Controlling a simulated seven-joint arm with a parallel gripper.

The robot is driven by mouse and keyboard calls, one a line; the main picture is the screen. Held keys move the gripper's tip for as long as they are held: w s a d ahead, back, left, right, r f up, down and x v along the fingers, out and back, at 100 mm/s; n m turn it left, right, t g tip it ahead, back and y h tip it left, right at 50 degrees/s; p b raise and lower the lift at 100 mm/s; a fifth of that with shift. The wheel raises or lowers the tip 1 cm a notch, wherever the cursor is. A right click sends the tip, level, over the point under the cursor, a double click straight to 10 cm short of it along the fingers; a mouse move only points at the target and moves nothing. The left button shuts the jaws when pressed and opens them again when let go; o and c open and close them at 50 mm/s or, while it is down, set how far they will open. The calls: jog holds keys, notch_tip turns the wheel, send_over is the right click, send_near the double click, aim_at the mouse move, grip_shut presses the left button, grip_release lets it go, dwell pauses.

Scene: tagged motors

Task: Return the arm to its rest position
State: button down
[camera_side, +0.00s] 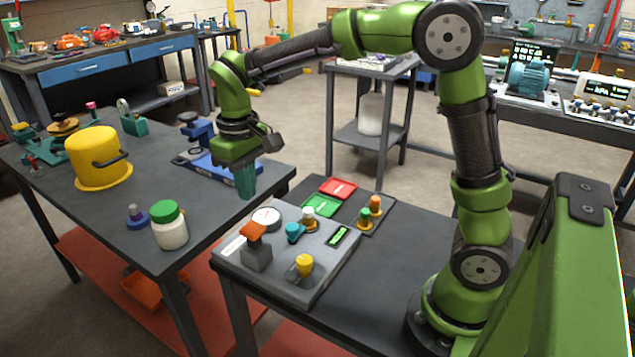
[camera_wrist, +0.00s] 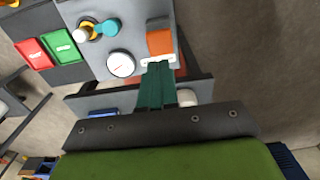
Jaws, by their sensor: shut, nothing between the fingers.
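My gripper (camera_side: 245,182) is at the end of my green arm. In the side view it points down over the right part of the left table (camera_side: 215,210), near that table's edge and just behind the control panel (camera_side: 330,268). Its teal fingers (camera_wrist: 156,88) are shut together with nothing between them in the wrist view. The fingertips overlap the white label below the orange switch (camera_wrist: 160,42) in that view; I cannot tell the gap. The arm is bent, with its elbow raised high.
The panel carries an orange switch, a gauge (camera_side: 266,217) and a yellow knob (camera_side: 304,264). Free floor lies behind.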

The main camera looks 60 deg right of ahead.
jog(key=shift+r, duration=0.2)
jog(key=shift+w, duration=0.1)
jog(key=shift+s+f+m, duration=0.3)
jog(key=shift+s+f, duration=0.2)
jog(key=shift+s, duration=0.4)
jog(key=s+d+r+m+t+y, duration=0.1)
jog(key=s+r+t, duration=0.1)
jog(key=s, duration=0.5)
jog(key=s+d+r+m+t+y, duration=0.1)
jog(key=s+r+m+t, duration=0.1)
jog(key=s+t, duration=0.3)
jog(key=s+r, duration=0.1)
jog(key=s, duration=0.2)
jog(key=shift+d+r, duration=0.15)
jog(key=shift+d, duration=0.2)
jog(key=c, duration=1.8)
grip_release()
jog(key=shift+c, duration=0.2)
